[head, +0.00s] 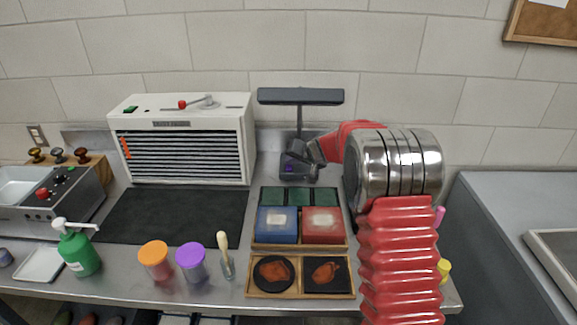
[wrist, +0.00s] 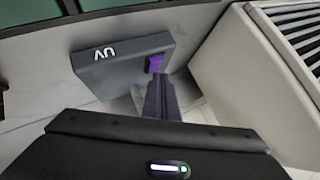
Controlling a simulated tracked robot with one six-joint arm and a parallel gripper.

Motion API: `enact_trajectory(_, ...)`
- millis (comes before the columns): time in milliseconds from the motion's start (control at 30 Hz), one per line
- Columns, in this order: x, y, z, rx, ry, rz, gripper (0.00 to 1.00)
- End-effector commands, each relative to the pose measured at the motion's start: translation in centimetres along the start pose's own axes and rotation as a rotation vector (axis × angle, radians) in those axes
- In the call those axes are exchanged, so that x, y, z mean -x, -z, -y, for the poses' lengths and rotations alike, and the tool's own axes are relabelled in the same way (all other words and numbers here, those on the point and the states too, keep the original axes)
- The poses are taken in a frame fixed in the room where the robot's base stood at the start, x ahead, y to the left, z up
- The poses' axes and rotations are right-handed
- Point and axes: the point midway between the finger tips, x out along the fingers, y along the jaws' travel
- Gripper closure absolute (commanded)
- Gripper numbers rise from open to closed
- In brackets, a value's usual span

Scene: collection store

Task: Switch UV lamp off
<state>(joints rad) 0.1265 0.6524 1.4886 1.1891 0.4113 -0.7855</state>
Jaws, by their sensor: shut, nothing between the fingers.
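The UV lamp stands at the back of the bench in the head view, with a dark flat hood (head: 300,96) on a thin post above a grey base (head: 291,177). A purple switch (head: 288,168) is on the base. In the wrist view the base (wrist: 105,72) carries upside-down "UV" lettering, and the purple switch (wrist: 156,63) is at its right end. My gripper (wrist: 159,82) is shut and empty, its fingertips right by the switch; I cannot tell if they touch. In the head view my gripper (head: 297,157) is over the base. Whether the lamp is lit is unclear.
A white slatted cabinet (head: 183,110) stands left of the lamp and close on the right in the wrist view (wrist: 270,75). Blue (head: 276,232) and red (head: 322,232) boxes sit in front of the lamp. The dark mat (head: 170,218) is clear.

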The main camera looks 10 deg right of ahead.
Motion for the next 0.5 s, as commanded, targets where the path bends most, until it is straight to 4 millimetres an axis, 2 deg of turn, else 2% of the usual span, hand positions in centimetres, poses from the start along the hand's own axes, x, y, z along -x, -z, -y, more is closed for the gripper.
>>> enact_trajectory(500,0.42,0.31,0.34,0.001,0.001,0.000,1.00)
